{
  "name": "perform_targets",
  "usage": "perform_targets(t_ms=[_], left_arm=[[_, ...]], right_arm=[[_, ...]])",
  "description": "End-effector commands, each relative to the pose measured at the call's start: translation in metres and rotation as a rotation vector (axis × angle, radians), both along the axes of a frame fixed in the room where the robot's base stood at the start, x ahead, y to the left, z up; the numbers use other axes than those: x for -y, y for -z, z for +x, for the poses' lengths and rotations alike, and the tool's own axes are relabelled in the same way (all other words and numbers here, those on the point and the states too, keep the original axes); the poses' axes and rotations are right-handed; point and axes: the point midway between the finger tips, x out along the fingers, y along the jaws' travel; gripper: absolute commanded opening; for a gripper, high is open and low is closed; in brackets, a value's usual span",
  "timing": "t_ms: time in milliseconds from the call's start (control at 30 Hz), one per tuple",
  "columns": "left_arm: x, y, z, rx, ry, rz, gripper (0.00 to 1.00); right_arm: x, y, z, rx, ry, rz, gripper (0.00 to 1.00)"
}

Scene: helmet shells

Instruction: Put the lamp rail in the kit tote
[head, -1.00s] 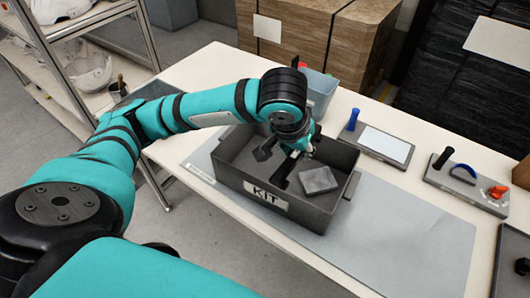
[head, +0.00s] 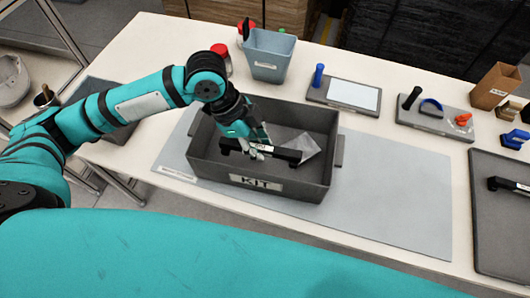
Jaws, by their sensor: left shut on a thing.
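The lamp rail (head: 287,154), a black bar with a white label, is in the head view over the tote's opening, lying nearly left to right. My left gripper (head: 258,150) is shut on it near its middle and hides part of it. The kit tote (head: 312,191) is a dark grey open box with a "KIT" label on its front wall. I cannot tell whether the rail touches the tote floor. My right gripper is not in view.
A pale, flat packet (head: 304,146) lies inside the tote, right of the gripper. A blue-grey bin (head: 270,58) stands behind it. A grey tray (head: 500,235) with another black bar (head: 508,186) lies at right. The mat (head: 400,205) right of the tote is clear.

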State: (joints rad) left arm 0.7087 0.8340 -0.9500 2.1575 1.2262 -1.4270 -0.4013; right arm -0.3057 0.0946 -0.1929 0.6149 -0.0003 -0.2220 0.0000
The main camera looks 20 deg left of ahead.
Motion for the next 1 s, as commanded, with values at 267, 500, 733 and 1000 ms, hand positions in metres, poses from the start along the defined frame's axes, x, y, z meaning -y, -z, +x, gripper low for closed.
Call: perform_targets(t_ms=[267, 500, 733, 1000], left_arm=[[0.001, 0.047, -0.003, -0.005, 0.026, 0.002, 0.0], [0.001, 0.068, -0.002, -0.002, 0.026, 0.003, 0.0], [0.001, 0.098, -0.002, -0.002, 0.025, 0.003, 0.0], [0.001, 0.1, -0.002, 0.001, 0.026, 0.003, 0.0]], right_arm=[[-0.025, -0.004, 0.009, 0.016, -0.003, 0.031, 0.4], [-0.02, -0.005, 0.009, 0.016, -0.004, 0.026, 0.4], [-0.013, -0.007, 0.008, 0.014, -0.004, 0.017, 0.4], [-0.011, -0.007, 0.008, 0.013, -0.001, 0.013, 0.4]])
